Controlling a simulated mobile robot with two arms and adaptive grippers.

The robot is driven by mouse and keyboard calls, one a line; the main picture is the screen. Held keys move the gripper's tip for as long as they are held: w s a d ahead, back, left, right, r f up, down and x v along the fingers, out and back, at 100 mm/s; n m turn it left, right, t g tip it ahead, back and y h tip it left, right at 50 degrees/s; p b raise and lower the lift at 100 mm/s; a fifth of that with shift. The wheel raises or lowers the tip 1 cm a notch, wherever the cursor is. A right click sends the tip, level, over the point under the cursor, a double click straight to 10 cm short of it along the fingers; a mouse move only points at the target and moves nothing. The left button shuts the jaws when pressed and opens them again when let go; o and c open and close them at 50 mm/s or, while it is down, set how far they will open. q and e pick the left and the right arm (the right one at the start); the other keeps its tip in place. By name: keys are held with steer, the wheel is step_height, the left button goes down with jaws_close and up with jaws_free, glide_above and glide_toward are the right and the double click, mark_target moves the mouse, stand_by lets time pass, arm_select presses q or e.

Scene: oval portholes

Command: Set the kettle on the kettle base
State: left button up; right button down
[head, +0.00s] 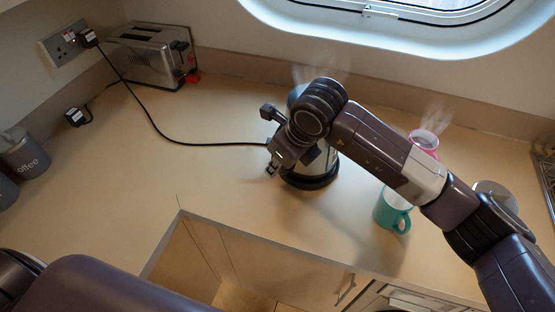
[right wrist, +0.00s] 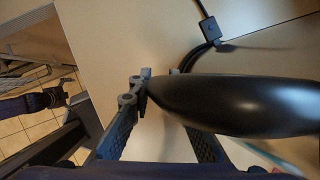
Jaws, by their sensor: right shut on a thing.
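The kettle (head: 331,158) stands upright in the middle of the counter in the head view, mostly hidden behind my right arm. Its black round base (head: 312,184) shows under it, with a black cord running in from the left. I cannot tell whether the kettle is fully seated or slightly above it. My right gripper (head: 272,170) is at the kettle's left side, shut on its black handle. In the right wrist view the gripper (right wrist: 160,80) closes around the handle (right wrist: 240,105), which fills the right side. My left gripper is not in view.
A pink mug (head: 424,140) and a teal mug (head: 392,212) stand right of the kettle, near my right arm. A toaster (head: 150,52) is at the back left, a coffee canister (head: 25,150) at far left. The counter left of the kettle is clear except the cord.

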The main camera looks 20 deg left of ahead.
steer(key=shift+b, duration=0.35)
stand_by(0.7)
steer(key=shift+b, duration=0.5)
stand_by(1.1)
steer(key=shift+f+b, duration=0.6)
steer(key=shift+b, duration=0.1)
steer(key=c, duration=2.1)
jaws_free()
steer(key=shift+s+f, duration=0.25)
steer(key=shift+d+r, duration=0.2)
steer(key=shift+r, duration=0.35)
steer(key=p+v, duration=0.3)
steer(key=v, duration=0.7)
steer(key=shift+p, duration=0.4)
steer(key=shift+s+f, duration=0.1)
